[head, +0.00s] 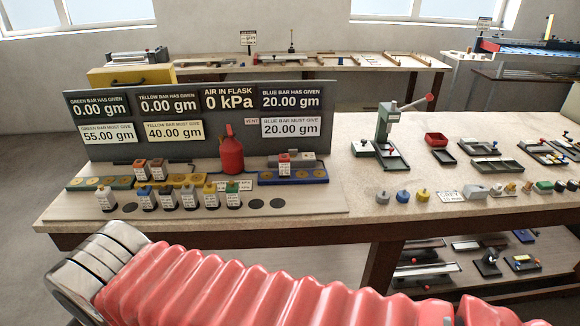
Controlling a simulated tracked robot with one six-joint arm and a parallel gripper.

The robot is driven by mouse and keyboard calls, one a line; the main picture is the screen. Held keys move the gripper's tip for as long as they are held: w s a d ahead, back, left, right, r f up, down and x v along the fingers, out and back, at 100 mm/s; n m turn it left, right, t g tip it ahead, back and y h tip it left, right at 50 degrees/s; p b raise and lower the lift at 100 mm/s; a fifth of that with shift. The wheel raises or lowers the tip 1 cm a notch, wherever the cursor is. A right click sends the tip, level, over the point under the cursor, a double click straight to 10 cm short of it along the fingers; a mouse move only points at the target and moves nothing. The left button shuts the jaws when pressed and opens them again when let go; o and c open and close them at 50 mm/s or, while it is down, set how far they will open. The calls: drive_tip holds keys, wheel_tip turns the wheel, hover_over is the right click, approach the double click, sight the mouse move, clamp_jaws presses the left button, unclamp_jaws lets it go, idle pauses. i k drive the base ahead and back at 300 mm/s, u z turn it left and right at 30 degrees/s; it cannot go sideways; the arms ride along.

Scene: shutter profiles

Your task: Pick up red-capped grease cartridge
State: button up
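Small labelled containers with coloured caps stand at the left of the bench in the head view. One with a reddish cap (141,171) stands at the back of the left group, beside an orange-capped one (159,170). Another with a reddish top (284,166) stands on the blue bar (311,177). The labels are too small to read, so I cannot tell which is the grease cartridge. My arm crosses the foreground in pink bellows, with a metal section at its left end. My gripper's fingers do not show.
A red flask (231,155) stands between the left containers and the blue bar. A dark display panel (110,149) rises behind them. A green press (388,125), red tray (436,140) and small coloured knobs (383,197) occupy the right half. The lower shelf holds more parts.

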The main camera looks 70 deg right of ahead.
sight(284, 160)
drive_tip(key=z, duration=0.6)
drive_tip(key=i, duration=0.85)
drive_tip(key=z, duration=0.55)
